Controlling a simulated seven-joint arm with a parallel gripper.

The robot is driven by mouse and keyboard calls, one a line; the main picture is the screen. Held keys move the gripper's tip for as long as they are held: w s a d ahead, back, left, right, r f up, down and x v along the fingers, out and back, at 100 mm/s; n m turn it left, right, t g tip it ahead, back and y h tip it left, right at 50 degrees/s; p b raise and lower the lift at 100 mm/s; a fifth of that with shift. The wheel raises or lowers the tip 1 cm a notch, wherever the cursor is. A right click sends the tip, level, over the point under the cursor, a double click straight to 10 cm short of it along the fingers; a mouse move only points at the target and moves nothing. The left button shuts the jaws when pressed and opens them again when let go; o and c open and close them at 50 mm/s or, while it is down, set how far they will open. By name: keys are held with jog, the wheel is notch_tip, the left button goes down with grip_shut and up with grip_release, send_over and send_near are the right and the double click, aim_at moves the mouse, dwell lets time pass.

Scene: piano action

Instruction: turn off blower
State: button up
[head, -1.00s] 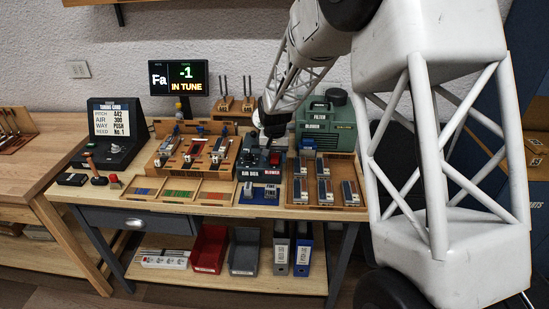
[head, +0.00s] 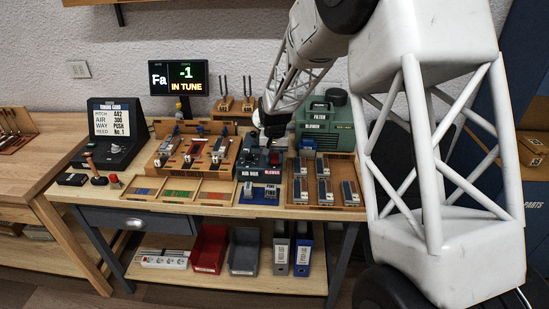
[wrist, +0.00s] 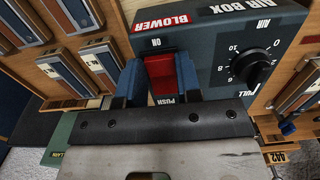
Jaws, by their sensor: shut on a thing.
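The red blower rocker switch (wrist: 160,72) sits on the dark air box (wrist: 225,45) under a red "BLOWER" label (wrist: 162,22). "ON" and "PUSH" are printed at its two ends. My gripper (wrist: 159,78) has its blue fingers on either side of the switch, shut on it. In the head view my gripper (head: 268,130) is low over the air box (head: 257,170), and the switch is hidden there. The green blower (head: 325,127) stands behind and to the right of the box. I cannot tell which way the switch is tipped.
A black knob (wrist: 247,69) is beside the switch on the air box. A wooden tray of reed parts (head: 345,200) lies right of the box, and a wooden jig (head: 165,155) lies left. The screen (head: 178,77) reads "IN TUNE".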

aim_at(275, 156)
jog(key=shift+w+r+g, duration=0.1)
jog(key=shift+w+g, duration=0.05)
jog(key=shift+g, duration=0.5)
jog(key=shift+w+r+g, duration=0.1)
jog(key=shift+w+g, duration=0.05)
jog(key=shift+g, duration=0.5)
jog(key=o, duration=0.9)
jog(key=shift+r, duration=0.1)
jog(key=shift+v, duration=3.8)
